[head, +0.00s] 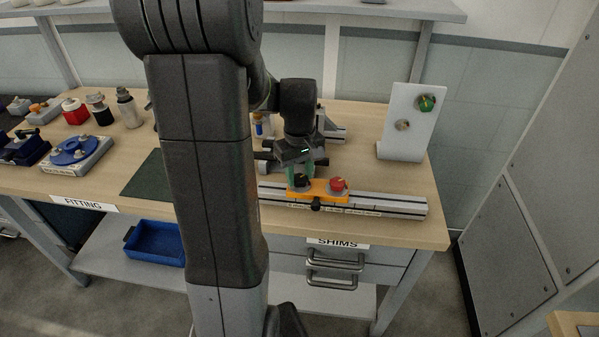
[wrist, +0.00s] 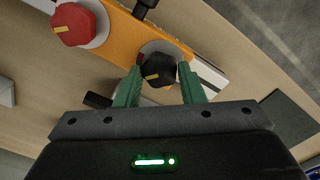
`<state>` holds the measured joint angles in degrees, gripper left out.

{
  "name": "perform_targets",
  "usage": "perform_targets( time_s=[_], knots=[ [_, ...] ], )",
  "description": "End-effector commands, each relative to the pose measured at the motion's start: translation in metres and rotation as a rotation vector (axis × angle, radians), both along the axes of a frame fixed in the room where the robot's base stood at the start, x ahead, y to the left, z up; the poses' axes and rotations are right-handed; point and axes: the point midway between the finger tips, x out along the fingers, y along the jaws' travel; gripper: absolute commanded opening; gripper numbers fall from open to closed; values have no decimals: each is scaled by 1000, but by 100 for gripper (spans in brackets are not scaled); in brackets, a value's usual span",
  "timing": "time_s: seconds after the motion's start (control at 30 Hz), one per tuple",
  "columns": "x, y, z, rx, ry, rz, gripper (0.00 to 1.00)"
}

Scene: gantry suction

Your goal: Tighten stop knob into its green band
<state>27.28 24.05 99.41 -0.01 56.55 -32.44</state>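An orange carriage (head: 321,193) sits on a silver rail (head: 385,205) at the bench's front right. It bears a red knob (head: 338,184) and a black knob (wrist: 159,70), each with a yellow pointer mark. The red knob also shows at the upper left of the wrist view (wrist: 76,26). My gripper (wrist: 160,68) is open, its two green fingers on either side of the black knob with small gaps visible. A grey collar surrounds the black knob, with a small dark red patch beside it. I see no green band there; the fingers and knob hide part of the collar.
A small black handle (head: 316,204) sticks out from the carriage front. A dark mat (head: 148,176) and a blue fixture (head: 73,151) lie to the left.

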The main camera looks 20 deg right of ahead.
Motion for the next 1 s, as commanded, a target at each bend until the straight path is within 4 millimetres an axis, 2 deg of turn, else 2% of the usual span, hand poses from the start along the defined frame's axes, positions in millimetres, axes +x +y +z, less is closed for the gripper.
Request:
perform_targets(
  time_s=[0.13,0.4,0.73,0.77,0.83,1.0],
  knots=[
    [0,0,0,0,0,-23,13],
    [0,0,0,0,0,-176,13],
    [0,0,0,0,-1,-192,13],
    [0,0,1,0,-1,-192,41],
    [0,0,0,0,-1,-191,55],
    [0,0,0,0,0,-191,57]
  ],
)
